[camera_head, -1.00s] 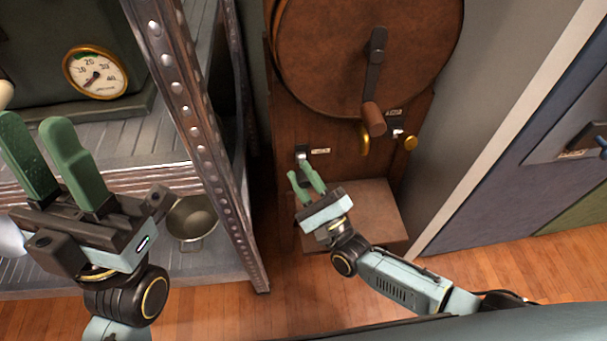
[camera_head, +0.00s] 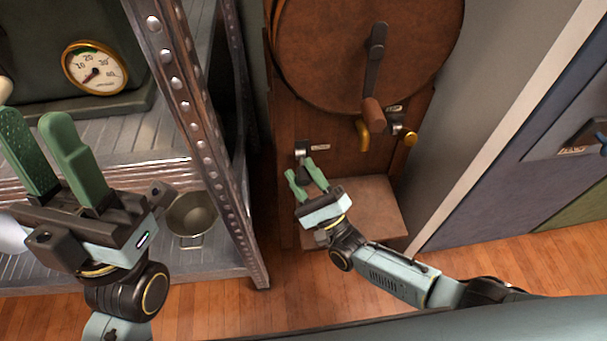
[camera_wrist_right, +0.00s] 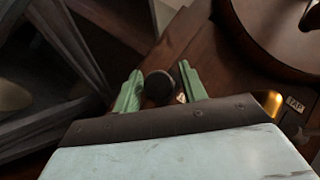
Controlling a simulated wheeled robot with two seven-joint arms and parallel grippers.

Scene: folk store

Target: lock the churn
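The churn is a round brown wooden drum (camera_head: 330,50) on a wooden stand, with a dark crank (camera_head: 376,60) on its face. Below the drum, at the left of the stand, is a small metal latch (camera_head: 302,149) beside a white label. My right gripper (camera_head: 299,168) is open in front of it. In the right wrist view, a round black knob (camera_wrist_right: 158,84) sits between the two green fingers (camera_wrist_right: 158,75), with gaps on both sides. My left gripper (camera_head: 30,117) is open and empty at the left, in front of the shelf.
A brass tap (camera_head: 363,135) and a metal fitting with a brass knob (camera_head: 410,139) are to the right of the latch. A riveted metal shelf post (camera_head: 190,110) stands left of the churn. A pan (camera_head: 191,216) is on the lower shelf. A wooden ledge (camera_head: 365,210) juts out below.

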